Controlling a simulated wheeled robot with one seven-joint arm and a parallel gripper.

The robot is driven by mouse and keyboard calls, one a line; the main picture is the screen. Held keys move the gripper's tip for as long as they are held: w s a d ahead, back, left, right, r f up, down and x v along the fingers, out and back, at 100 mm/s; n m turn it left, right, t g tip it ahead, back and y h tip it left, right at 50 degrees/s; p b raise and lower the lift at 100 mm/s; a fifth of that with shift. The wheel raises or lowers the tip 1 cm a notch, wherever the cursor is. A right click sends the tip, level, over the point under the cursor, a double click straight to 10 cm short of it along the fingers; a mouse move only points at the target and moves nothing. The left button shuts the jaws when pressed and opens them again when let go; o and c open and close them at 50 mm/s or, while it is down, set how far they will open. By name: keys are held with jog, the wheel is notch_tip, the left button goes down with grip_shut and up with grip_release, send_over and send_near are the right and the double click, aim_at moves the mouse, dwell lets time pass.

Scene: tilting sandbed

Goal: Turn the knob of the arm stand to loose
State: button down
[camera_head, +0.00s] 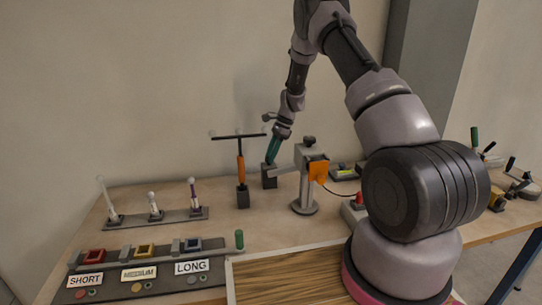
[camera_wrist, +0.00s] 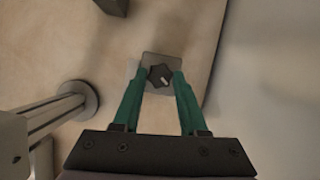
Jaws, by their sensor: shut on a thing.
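My gripper (camera_head: 271,158), with green fingers, points down left of the stand, apart from that top knob. In the wrist view it is shut on a black star-shaped piece (camera_wrist: 160,76) with a pale mark, at a grey square block (camera_wrist: 164,60). The block shows dark under the fingers in the head view (camera_head: 269,178). The stand's foot (camera_wrist: 79,97) shows at left in the wrist view. The knob's setting cannot be read.
A T-handled tool with an orange grip (camera_head: 241,170) stands in a block just left of my gripper. Further left are a rack of small upright pieces (camera_head: 155,218) and a SHORT, MEDIUM, LONG board (camera_head: 150,285). A red button (camera_head: 359,199) is to the right.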

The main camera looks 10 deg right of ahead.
jog(key=n, duration=0.1)
jog(key=n+g, duration=0.1)
jog(key=n, duration=0.2)
jog(key=shift+w+n+g+h, duration=0.25)
jog(key=shift+n+g+h, duration=0.05)
jog(key=shift+g+h, duration=0.1)
jog(key=shift+a+n+g+h, duration=0.1)
jog(key=shift+n+g+h, duration=0.25)
jog(key=shift+n, duration=1.15)
jog(key=shift+c, duration=2.3)
grip_release()
notch_tip(320, 180, up, 10)
